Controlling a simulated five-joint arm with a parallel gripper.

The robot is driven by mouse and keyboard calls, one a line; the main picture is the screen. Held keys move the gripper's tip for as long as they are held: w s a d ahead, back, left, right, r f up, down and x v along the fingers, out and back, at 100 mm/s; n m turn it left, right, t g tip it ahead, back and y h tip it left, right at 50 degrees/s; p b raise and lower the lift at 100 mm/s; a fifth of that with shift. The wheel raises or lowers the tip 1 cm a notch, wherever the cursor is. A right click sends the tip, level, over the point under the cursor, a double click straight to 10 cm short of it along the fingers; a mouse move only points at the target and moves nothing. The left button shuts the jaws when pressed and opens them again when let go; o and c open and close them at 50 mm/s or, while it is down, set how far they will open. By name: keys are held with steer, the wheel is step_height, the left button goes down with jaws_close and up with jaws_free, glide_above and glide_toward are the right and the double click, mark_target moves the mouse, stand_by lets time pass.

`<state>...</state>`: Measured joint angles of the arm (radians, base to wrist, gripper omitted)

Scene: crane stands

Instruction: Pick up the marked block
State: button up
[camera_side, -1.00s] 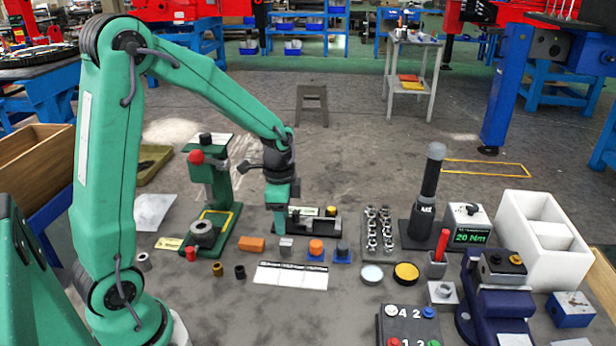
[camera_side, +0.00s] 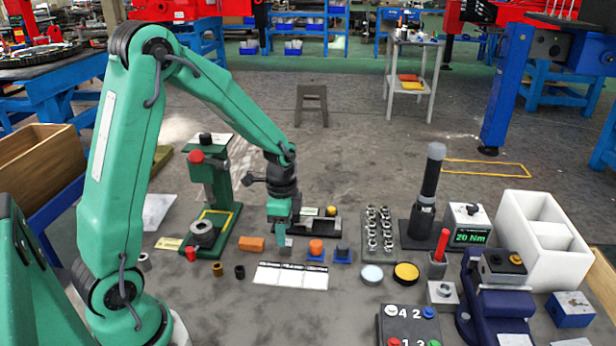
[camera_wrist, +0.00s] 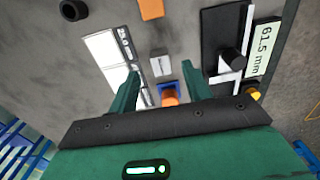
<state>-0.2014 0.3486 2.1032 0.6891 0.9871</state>
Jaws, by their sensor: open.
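A small grey block (camera_wrist: 160,63) lies on the grey floor; in the side view it is partly hidden behind my fingers (camera_side: 289,242). An orange block (camera_side: 251,244) lies to its left and also shows at the top of the wrist view (camera_wrist: 151,9). I cannot make out a clear mark on either block. My gripper (camera_side: 281,240) is open and empty, pointing down at the grey block. In the wrist view the grey block lies just beyond the fingertips (camera_wrist: 159,80), not between them.
An orange peg on a blue base (camera_side: 316,248) and a dark peg on a blue base (camera_side: 342,252) stand close at right. A white labelled strip (camera_side: 291,274) lies in front. A dark gauge (camera_side: 322,222) is behind. A green press (camera_side: 208,190) stands at left.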

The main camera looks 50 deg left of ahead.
steer(key=shift+w+d+f, duration=0.15)
steer(key=shift+f, duration=2.35)
jaws_close()
steer(key=shift+r, duration=0.1)
steer(key=shift+r, duration=0.85)
step_height(320, 180, up, 2)
steer(key=shift+r, duration=0.1)
steer(key=s+d+r, duration=0.4)
steer(key=d+r, duration=0.3)
steer(key=d, duration=0.4)
